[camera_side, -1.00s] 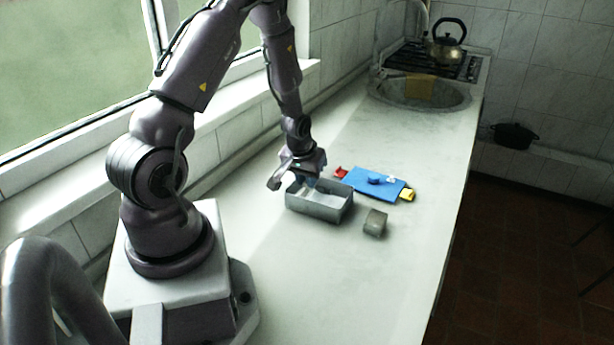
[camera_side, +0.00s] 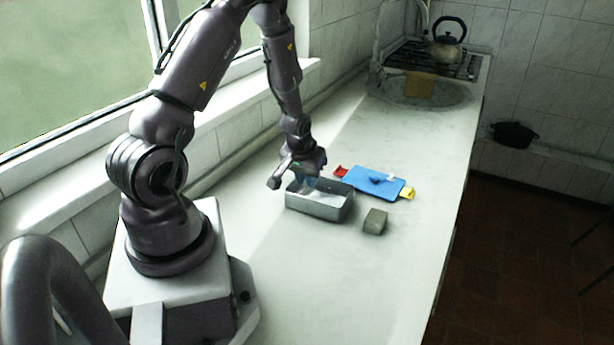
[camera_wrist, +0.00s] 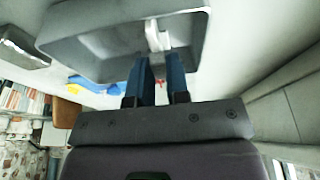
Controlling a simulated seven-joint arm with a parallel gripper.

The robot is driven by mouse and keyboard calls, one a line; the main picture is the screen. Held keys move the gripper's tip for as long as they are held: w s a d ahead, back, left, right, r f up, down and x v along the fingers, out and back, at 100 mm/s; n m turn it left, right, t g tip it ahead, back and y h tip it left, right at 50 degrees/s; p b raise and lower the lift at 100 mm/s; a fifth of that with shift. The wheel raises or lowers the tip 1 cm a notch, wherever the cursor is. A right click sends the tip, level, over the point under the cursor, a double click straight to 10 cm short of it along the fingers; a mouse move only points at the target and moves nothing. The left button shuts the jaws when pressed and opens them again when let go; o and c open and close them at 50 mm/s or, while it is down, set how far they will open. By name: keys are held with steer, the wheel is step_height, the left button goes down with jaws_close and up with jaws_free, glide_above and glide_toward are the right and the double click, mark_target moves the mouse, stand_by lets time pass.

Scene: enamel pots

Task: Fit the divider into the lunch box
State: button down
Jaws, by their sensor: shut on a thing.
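The lunch box (camera_side: 327,208) is a grey, open-topped rectangular box on the counter. Its wall fills the upper part of the wrist view (camera_wrist: 85,42). My gripper (camera_side: 308,182) is over the far-left end of the box, pointing down. In the wrist view, its two dark blue fingers (camera_wrist: 158,62) are shut on a pale, narrow piece, which I take as the divider (camera_wrist: 154,36). The divider shows against the box's inside. Its lower part and whether it touches the walls or floor cannot be told.
A blue board (camera_side: 372,182) with a blue item on it lies behind the box, with red (camera_side: 340,171) and yellow (camera_side: 407,193) pieces at its ends. A grey block (camera_side: 375,221) stands right of the box. The counter's front is clear.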

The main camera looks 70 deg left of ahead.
steer(key=shift+f, duration=1.3)
steer(key=c, duration=1)
jaws_free()
steer(key=shift+r, duration=0.15)
steer(key=v, duration=1.3)
steer(key=s+d+r+m+t, duration=0.1)
steer(key=s+d+r+m, duration=0.1)
steer(key=d+r, duration=0.4)
steer(key=s+d+r+m+t+h, duration=0.1)
steer(key=s+d+r+m, duration=0.1)
steer(key=d+r+m, duration=0.2)
steer(key=s+d+r+m+t+h, duration=0.1)
steer(key=s+d+r+m, duration=0.1)
steer(key=d+r, duration=0.7)
steer(key=shift+s+d+r+m, duration=0.1)
steer(key=shift+d+m, duration=0.25)
steer(key=shift+d, duration=0.45)
steer(key=shift+s+d+r+m, duration=0.15)
steer(key=shift+d+m, duration=0.2)
steer(key=shift+d, duration=0.45)
